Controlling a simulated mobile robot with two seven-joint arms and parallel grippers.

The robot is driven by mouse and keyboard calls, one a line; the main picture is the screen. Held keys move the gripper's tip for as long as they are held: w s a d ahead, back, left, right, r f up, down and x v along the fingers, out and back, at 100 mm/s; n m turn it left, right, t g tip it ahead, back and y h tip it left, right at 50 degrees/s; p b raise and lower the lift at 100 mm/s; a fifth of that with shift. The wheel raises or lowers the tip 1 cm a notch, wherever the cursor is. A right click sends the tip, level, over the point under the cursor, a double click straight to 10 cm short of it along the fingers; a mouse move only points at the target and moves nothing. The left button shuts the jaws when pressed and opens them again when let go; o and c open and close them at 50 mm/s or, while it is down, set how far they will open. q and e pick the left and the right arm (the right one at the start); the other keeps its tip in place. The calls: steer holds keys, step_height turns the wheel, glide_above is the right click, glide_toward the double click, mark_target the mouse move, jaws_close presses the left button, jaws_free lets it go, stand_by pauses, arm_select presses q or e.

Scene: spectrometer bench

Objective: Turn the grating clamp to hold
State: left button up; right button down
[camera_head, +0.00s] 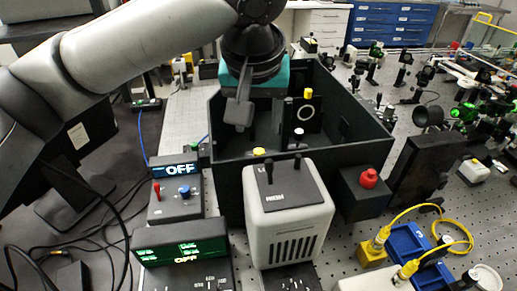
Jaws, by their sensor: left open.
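An open-topped black box (227,177) stands in the middle of the bench. Inside it, at the right, is an upright black plate with a pale ring (305,113) and a yellow knob (308,93) above the ring. A small pale-topped post (298,131) stands in front of the plate. I cannot tell for sure which part is the grating clamp. My left gripper (238,116) points down into the left part of the box, left of the ringed plate and apart from it. It is open, with nothing seen in it; its fingers overlap in this view. My right gripper is out of view.
A pale lamp housing marked HIGH (290,205) stands before the box. A red button (368,178) is to its right. Optics crowd the right.

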mark_target(259, 151)
arm_select(q)
steer(key=b+x, duration=0.1)
steer(key=x, duration=0.8)
steer(key=shift+w+f+b, duration=0.1)
steer(key=shift+f+b, duration=0.05)
steer(key=shift+b, duration=0.15)
steer(key=shift+c, duration=0.3)
jaws_close()
